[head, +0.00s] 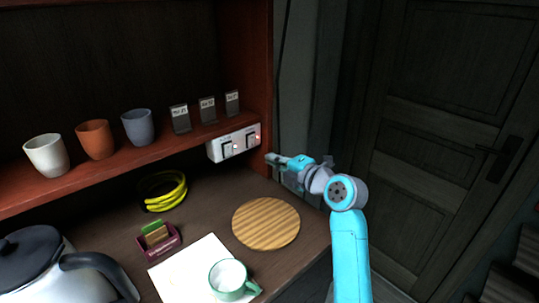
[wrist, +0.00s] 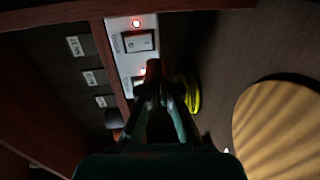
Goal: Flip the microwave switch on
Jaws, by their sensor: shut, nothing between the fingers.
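A white switch panel (head: 233,143) with two rocker switches is fixed under the right end of the red-brown shelf. The right switch (head: 251,141) and the left switch (head: 228,149) each have a small lit red light beside them. The panel also shows in the wrist view (wrist: 124,50), with one switch (wrist: 138,42) in plain sight and the other (wrist: 138,84) partly hidden behind my fingers. The labels are too small to read. My gripper (head: 270,158) is shut and empty, just right of the panel; its fingertips (wrist: 153,68) appear close in front of the panel. I cannot tell if they touch it.
The shelf (head: 190,142) carries three cups and three small labelled blocks. A dark door (head: 440,120) stands at right.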

